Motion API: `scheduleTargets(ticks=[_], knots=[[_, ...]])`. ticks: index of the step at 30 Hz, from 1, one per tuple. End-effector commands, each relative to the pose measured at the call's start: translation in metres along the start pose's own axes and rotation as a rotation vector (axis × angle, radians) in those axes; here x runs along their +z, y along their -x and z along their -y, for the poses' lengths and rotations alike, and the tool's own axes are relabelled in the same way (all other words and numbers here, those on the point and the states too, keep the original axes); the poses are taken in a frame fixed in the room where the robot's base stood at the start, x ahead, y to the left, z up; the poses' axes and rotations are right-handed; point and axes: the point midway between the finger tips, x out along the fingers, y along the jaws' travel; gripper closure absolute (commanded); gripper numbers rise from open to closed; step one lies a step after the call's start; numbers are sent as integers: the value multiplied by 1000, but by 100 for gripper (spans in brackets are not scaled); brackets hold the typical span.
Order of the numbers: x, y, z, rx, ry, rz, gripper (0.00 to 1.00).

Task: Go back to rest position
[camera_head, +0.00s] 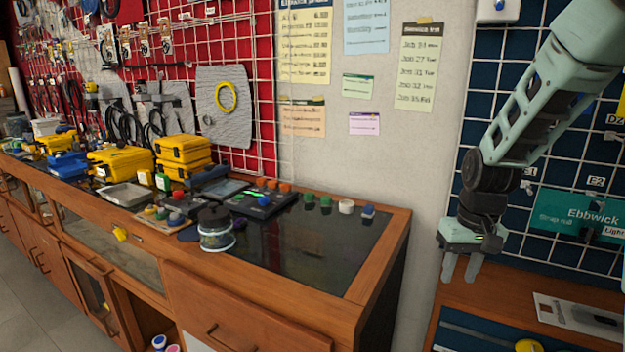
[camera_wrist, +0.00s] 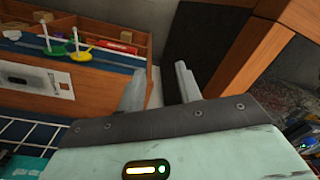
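My arm, pale green with black joints, hangs down at the right of the head view. My gripper (camera_head: 461,270) points downward in front of the gap between the wooden cabinet (camera_head: 340,318) and the right-hand bench (camera_head: 495,297). Its two grey fingers are apart with nothing between them. In the wrist view the fingers of my gripper (camera_wrist: 158,88) also stand apart and empty, above the gap beside the bench. The gripper touches nothing that I can see.
The cabinet's dark top (camera_head: 325,240) holds yellow cases (camera_head: 183,150), a lidded jar (camera_head: 215,232) and coloured knobs. A blue pegboard (camera_head: 545,185) stands behind my arm. The wrist view shows a wooden organizer (camera_wrist: 95,50) and a white card (camera_wrist: 38,82).

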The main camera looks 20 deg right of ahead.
Motion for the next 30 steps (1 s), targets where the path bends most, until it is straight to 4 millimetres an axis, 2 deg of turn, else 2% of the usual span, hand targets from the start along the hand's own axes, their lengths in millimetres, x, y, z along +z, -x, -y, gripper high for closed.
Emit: scheduleTargets(ticks=[1, 3, 6, 9, 12, 15, 18, 21, 24, 30], knots=[[9, 11, 39, -6, 98, 1, 65], [25, 20, 83, -14, 211, 5, 65], [58, 31, 138, -21, 374, 12, 65], [100, 42, 183, -25, 539, 20, 65], [146, 52, 216, -25, 697, 27, 65], [188, 60, 235, -22, 831, 31, 65], [220, 65, 244, -19, 932, 34, 65], [238, 67, 247, -16, 991, 35, 65], [247, 68, 247, -14, 1016, 35, 65], [247, 67, 248, -14, 1018, 36, 65]])
